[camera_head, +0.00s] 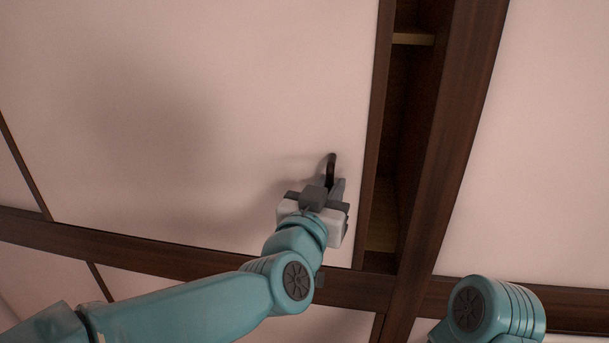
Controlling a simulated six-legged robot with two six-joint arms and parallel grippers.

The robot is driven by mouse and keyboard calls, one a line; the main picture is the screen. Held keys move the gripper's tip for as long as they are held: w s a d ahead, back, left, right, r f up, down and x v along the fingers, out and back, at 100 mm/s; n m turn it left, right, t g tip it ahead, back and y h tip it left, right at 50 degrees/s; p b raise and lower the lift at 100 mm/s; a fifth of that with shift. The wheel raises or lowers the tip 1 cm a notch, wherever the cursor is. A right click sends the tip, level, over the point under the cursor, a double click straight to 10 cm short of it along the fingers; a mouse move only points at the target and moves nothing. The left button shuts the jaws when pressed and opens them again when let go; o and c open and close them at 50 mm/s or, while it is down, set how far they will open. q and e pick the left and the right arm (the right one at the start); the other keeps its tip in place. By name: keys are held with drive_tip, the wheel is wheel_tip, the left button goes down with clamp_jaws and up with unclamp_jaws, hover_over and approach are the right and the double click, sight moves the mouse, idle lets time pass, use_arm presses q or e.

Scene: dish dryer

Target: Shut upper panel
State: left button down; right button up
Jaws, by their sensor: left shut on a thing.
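The upper panel (220,90) is a large pale door with a dark edge on its right side. It stands partly open, with a narrow dark gap between that edge and the brown frame post. A dark curved handle (331,166) sits near the panel's lower right corner. My left gripper (334,187) is shut on the handle, and its wrist hides the handle's lower part. A teal section of my right arm (490,308) shows at the bottom right; its gripper is out of view.
The open gap shows a cabinet interior with a wooden shelf (413,39). A dark brown post (447,140) borders the gap on the right, with another pale panel (545,150) beyond it. A dark horizontal rail (150,249) runs below the upper panel.

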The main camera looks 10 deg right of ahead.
sight(370, 193)
use_arm(q)
drive_tip(key=d, duration=0.2)
drive_tip(key=s+d+p, duration=0.1)
drive_tip(key=d, duration=0.1)
drive_tip(key=s+d+p, duration=0.1)
drive_tip(key=d, duration=0.1)
drive_tip(key=shift+d, duration=0.15)
drive_tip(key=shift+s+d+p, duration=0.15)
drive_tip(key=shift+d+p, duration=0.15)
drive_tip(key=shift+d, duration=0.15)
drive_tip(key=c, duration=1.2)
unclamp_jaws()
drive_tip(key=shift+d, duration=0.1)
drive_tip(key=shift+s, duration=0.1)
